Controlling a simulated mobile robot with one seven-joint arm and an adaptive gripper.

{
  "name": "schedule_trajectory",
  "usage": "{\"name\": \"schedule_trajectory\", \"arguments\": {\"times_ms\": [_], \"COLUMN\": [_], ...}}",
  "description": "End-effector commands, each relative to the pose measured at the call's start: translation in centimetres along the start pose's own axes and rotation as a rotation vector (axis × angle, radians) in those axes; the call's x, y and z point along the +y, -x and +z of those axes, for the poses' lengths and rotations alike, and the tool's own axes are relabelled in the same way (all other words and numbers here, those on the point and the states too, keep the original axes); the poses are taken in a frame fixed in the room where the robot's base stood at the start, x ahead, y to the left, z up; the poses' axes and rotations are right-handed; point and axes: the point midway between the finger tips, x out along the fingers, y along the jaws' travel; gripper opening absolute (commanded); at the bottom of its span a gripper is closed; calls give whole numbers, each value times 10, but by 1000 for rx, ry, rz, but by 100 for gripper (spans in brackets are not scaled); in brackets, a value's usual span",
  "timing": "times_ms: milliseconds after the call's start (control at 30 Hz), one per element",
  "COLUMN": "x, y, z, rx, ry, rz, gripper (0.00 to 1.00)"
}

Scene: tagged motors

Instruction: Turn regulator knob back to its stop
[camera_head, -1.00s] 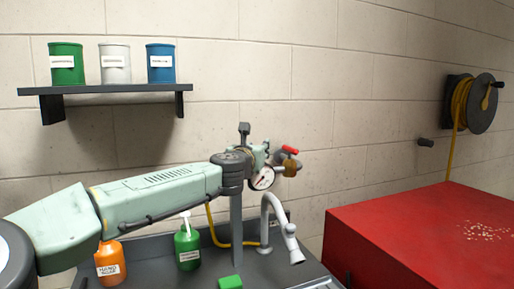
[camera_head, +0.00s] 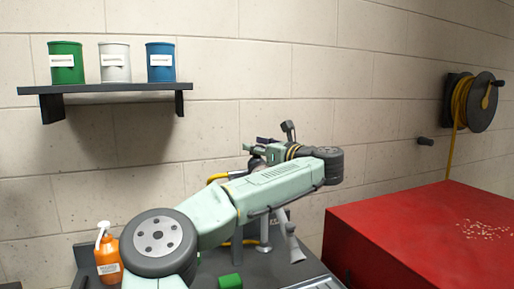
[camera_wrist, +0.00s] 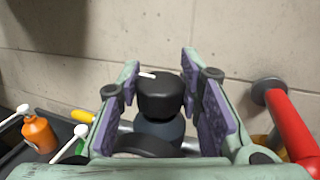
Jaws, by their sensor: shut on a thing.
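The regulator knob (camera_wrist: 160,98) is black with a white mark on its top, pointing to the upper left in the wrist view. It sits between the purple-padded fingers of my gripper (camera_wrist: 161,78), which is shut on it. A dark rounded body (camera_wrist: 158,130) shows below the knob. In the head view my gripper (camera_head: 264,148) is at the regulator above the bench, and my arm hides most of the regulator and its gauge.
An orange bottle (camera_head: 107,255) and a green block (camera_head: 230,281) stand on the bench. A grey spout (camera_head: 288,240) is below my arm. A red cabinet (camera_head: 420,230) is right; a shelf (camera_head: 100,89) with cans hangs left.

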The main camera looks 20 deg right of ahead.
Motion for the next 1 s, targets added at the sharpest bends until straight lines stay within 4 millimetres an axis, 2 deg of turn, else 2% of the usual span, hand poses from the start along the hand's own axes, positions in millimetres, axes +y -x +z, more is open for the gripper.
{"name": "schedule_trajectory", "arguments": {"times_ms": [400,1000], "x": [0,2], "y": [0,-1], "z": [0,1], "rx": [0,-3], "ry": [-1,-1], "rz": [256,320], "gripper": [5,5]}}
